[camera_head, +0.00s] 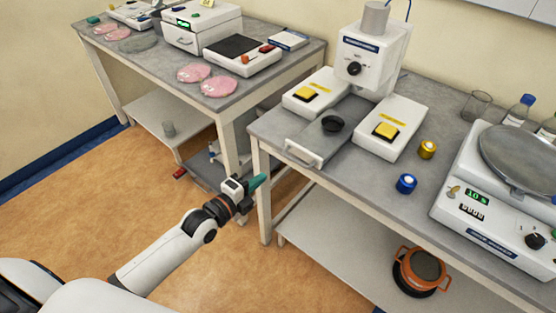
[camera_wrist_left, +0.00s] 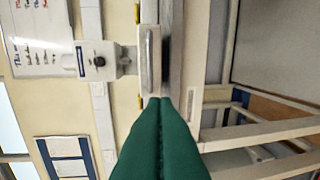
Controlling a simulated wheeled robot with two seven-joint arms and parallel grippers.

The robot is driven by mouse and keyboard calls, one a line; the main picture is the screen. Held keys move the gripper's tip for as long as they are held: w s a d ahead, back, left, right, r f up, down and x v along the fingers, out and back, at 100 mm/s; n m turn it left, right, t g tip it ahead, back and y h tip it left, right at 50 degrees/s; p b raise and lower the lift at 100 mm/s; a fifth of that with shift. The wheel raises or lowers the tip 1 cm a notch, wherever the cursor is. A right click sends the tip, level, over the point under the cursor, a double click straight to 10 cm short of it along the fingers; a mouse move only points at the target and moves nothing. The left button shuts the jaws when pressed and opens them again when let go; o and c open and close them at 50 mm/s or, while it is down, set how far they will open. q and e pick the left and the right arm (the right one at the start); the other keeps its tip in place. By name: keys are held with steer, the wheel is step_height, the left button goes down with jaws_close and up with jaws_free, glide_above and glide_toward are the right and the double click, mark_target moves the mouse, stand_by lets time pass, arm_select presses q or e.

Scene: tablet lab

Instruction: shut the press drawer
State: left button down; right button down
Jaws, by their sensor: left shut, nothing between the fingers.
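The press (camera_head: 372,55) is white and stands on the right table. Its grey drawer (camera_head: 335,143) is pulled out between two white blocks with yellow buttons. A black round dish (camera_head: 333,123) sits on the drawer. The drawer's pale handle (camera_head: 303,153) is at its front, by the table's front edge. My left gripper (camera_head: 262,180) is shut and empty, in front of and below the handle, apart from it in the head view. In the left wrist view its green fingers (camera_wrist_left: 162,102) are together, with the handle (camera_wrist_left: 150,60) just beyond the tips. My right gripper is not in view.
A gold weight (camera_head: 427,149) and a blue weight (camera_head: 406,183) stand right of the press. A white device with a round plate (camera_head: 490,200) is at far right. An orange-rimmed pot (camera_head: 420,268) is on the lower shelf. The floor before the table is clear.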

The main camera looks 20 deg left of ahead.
arm_select(q)
steer(key=p, duration=0.1)
glide_toward(300, 143)
steer(key=shift+s+a+f, duration=0.2)
steer(key=shift+f, duration=0.25)
steer(key=b+x, duration=0.2)
steer(key=x, duration=0.1)
steer(key=b+x, duration=0.2)
steer(key=x, duration=0.2)
steer(key=r+b+x, duration=0.1)
steer(key=b+x, duration=0.1)
steer(key=x, duration=0.2)
steer(key=shift+w+d, duration=0.2)
steer(key=shift+w+d+r, duration=0.1)
steer(key=shift+w+r, duration=0.1)
steer(key=shift+w, duration=0.05)
steer(key=shift+s+f, duration=0.1)
